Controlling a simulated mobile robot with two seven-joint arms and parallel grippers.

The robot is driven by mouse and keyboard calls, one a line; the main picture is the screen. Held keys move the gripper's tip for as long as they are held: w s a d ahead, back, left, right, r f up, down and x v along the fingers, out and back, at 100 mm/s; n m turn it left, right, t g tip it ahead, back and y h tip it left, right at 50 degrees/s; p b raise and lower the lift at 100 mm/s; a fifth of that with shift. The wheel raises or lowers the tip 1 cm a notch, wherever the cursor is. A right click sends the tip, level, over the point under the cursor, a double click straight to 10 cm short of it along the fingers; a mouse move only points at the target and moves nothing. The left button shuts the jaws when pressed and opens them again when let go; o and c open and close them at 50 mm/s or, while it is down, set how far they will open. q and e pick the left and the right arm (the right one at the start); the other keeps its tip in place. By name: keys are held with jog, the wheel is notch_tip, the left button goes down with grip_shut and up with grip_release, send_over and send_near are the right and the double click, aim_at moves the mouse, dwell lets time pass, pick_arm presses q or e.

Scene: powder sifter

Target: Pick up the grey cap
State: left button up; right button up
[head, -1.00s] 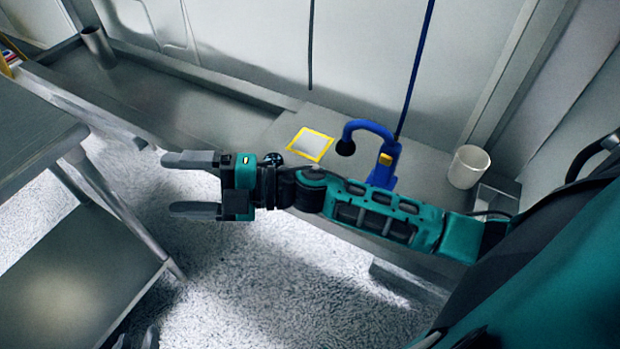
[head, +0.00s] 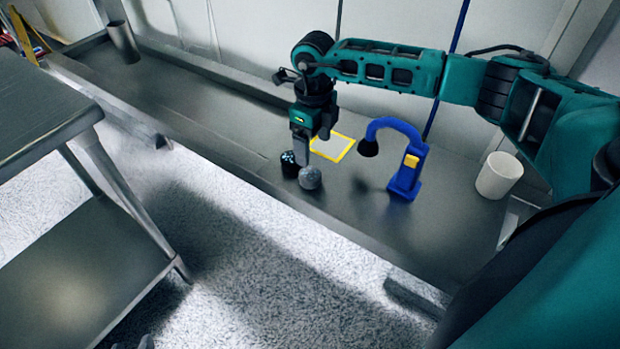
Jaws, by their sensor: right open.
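A round grey cap (head: 310,178) with a speckled surface sits on the metal bench, close to its front edge. A round black object (head: 289,164) with small light marks is just left of it and behind it. My right gripper (head: 303,160) points down at these two, with its fingertips right above or beside the grey cap. It is open, and nothing is seen held between its fingers. From this angle I cannot tell whether a finger touches the cap. My left gripper is not clearly seen.
A yellow-edged pad (head: 332,147) lies behind my right gripper. A blue curved device (head: 405,172) stands to the right, then a white cup (head: 498,176). A metal cup (head: 123,42) is at the far left. The bench's left stretch (head: 200,105) is clear.

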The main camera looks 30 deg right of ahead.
aim_at(310, 173)
notch_tip(310, 173, down, 4)
jog(key=shift+w+a+f+b, duration=0.15)
jog(key=shift+f+b, duration=0.25)
jog(key=shift+f, duration=1)
jog(key=shift+w+a+f+b, duration=0.15)
jog(key=shift+f+b, duration=0.2)
jog(key=shift+f, duration=1)
jog(key=shift+s, duration=0.1)
jog(key=c, duration=1.1)
jog(key=shift+r, duration=0.2)
